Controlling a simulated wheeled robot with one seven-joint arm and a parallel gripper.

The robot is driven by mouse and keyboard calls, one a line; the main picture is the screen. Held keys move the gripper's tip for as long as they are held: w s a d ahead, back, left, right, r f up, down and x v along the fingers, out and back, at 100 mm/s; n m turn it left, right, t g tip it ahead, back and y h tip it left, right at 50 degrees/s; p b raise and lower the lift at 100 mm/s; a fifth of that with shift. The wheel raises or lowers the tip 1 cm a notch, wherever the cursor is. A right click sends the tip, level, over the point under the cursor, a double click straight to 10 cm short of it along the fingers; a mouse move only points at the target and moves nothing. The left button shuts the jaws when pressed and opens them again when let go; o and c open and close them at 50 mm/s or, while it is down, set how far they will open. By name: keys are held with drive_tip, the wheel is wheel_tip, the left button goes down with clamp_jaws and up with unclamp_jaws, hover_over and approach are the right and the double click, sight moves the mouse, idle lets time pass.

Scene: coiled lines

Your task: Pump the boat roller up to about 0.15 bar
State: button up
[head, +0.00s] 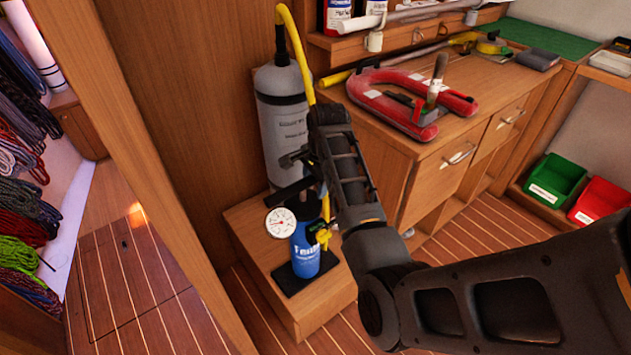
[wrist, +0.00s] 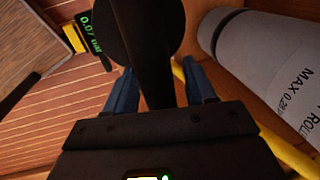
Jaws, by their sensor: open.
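The grey boat roller (head: 283,125) stands upright behind the pump; it also shows in the wrist view (wrist: 270,60) with "MAX 0.2…" printed on it. The blue hand pump (head: 305,252) stands on a low wooden step, with a white dial gauge (head: 281,223) at its left. A small display (wrist: 91,30) in the wrist view reads about 0.07 bar. My gripper (wrist: 160,88) is open above the pump, its blue fingers either side of a dark bar, apparently the pump handle (wrist: 155,70). My arm partly hides the pump top in the head view.
A yellow hose (head: 297,50) arches from the roller's top down behind my arm. The workbench at right holds a red horseshoe-shaped item (head: 385,105). Green (head: 553,181) and red (head: 600,202) bins sit far right. A wooden partition edge and coiled ropes (head: 20,215) are left.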

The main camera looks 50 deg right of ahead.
drive_tip(key=shift+c, duration=0.5)
clamp_jaws()
